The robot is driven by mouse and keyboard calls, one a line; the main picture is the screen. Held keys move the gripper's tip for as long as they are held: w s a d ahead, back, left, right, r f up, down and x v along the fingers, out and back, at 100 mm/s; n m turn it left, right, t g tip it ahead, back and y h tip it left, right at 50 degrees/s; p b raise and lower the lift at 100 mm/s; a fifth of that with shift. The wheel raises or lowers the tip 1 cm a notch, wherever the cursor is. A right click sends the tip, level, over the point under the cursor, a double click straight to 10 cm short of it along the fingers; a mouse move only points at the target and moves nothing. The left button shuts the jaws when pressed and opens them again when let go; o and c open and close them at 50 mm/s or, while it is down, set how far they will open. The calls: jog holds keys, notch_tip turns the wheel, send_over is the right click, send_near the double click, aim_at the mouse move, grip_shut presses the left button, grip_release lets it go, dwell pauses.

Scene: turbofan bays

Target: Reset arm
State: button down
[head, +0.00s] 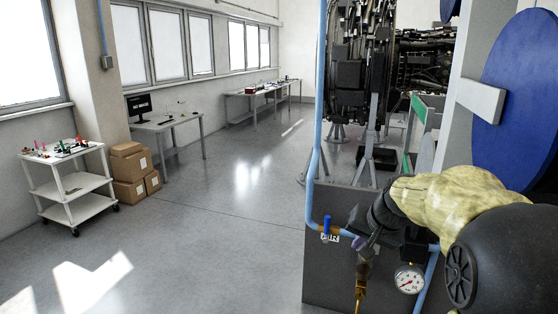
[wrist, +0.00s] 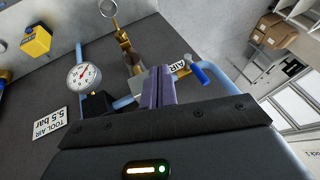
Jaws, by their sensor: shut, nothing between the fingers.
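My arm reaches in from the right edge of the head view, part of it under a yellowish cover. My gripper (head: 360,243) hangs in front of a dark grey panel, by an air line. In the wrist view its two purple fingers (wrist: 158,88) are pressed together with nothing between them. A brass fitting with a pull ring (wrist: 128,48) is just beyond the fingertips; it also shows below the gripper in the head view (head: 362,286). I cannot tell whether the fingers touch it.
A blue valve handle (head: 326,228) and a pressure gauge (head: 409,279) flank the gripper. A blue pipe (head: 318,120) runs up the panel's left edge. A large blue disc (head: 520,95) stands at right. A white cart (head: 70,185) and boxes (head: 130,175) stand left; the middle floor is clear.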

jog(key=s+a+f+n+g+h, duration=0.1)
jog(key=s+a+f+n, duration=0.1)
jog(key=s+f, duration=0.6)
jog(key=s+a+f+n+g, duration=0.2)
jog(key=s+a+f, duration=0.1)
jog(key=s+f, duration=0.4)
jog(key=s, duration=0.3)
jog(key=shift+s+a+f+n+h, duration=0.3)
jog(key=shift+s+a+f+h, duration=0.05)
jog(key=shift+f+h, duration=0.05)
